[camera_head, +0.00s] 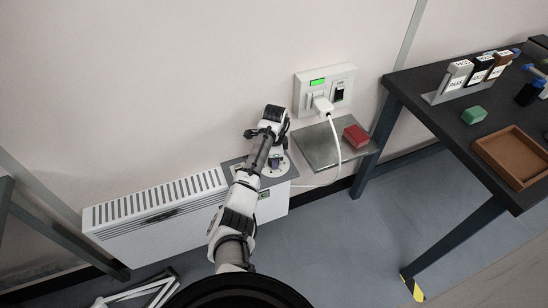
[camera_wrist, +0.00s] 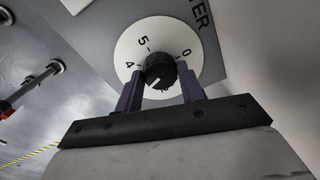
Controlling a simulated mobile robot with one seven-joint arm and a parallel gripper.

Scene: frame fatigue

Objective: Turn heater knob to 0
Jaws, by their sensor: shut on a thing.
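The white heater (camera_head: 150,208) stands low along the wall in the head view, with a grey panel at its right end. In the wrist view, its black knob (camera_wrist: 159,68) sits at the centre of a white round dial (camera_wrist: 133,46). The marks 4, 5 and 0 show around the upper part of the dial. A light mark shows on the knob's lower part, and the number it faces is hidden. My gripper (camera_wrist: 161,88) is shut on the knob, one purple finger on each side. In the head view my gripper (camera_head: 274,163) is over the dial, mostly covering the knob.
A wall outlet (camera_head: 325,88) with a white plug and hanging cord is right of my arm. A metal shelf (camera_head: 322,153) holds a red block (camera_head: 356,136). A dark workbench (camera_head: 420,92) with a brown tray (camera_head: 514,143) stands at the right.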

